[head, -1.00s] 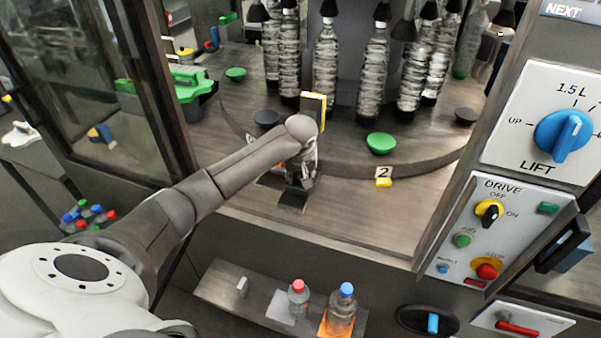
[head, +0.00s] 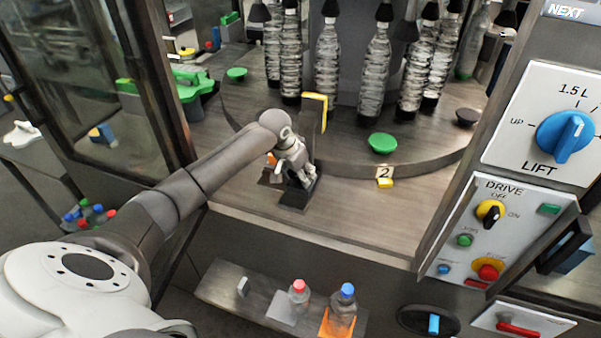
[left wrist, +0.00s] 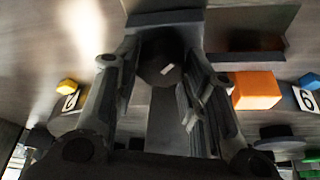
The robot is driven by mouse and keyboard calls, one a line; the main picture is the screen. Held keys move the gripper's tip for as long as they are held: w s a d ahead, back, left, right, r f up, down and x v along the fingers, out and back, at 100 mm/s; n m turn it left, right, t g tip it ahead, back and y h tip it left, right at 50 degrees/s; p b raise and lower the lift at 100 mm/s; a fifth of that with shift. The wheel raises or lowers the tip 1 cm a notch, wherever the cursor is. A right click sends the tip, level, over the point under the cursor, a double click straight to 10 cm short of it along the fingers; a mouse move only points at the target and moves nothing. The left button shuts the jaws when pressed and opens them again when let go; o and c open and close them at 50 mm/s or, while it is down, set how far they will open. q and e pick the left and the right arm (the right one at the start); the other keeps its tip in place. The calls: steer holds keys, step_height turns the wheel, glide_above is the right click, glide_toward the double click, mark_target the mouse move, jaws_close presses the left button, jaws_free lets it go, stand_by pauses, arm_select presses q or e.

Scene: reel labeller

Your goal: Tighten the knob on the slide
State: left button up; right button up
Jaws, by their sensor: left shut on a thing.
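My left gripper (head: 303,177) reaches down to the dark slide (head: 297,199) on the machine deck, in front of the round bottle table. In the left wrist view its fingers (left wrist: 163,88) are on both sides of a dark round knob (left wrist: 158,70) with a small white mark, and are shut on it. The slide's dark bar (left wrist: 176,125) runs below the knob there. In the head view the fingers and wrist hide the knob. My right gripper is not in view.
An upright yellow-edged plate (head: 314,112) stands just behind my wrist. The round table (head: 420,150) carries several clear bottles and a green disc (head: 382,143). An orange block (left wrist: 256,90) is beside the fingers. The control panel (head: 470,235) stands at right.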

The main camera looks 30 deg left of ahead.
arm_select(q)
steer(key=shift+r+m, duration=0.1)
steer(key=shift+m, duration=0.3)
steer(key=shift+w, duration=0.1)
steer(key=o, duration=1)
steer(key=shift+n, duration=0.3)
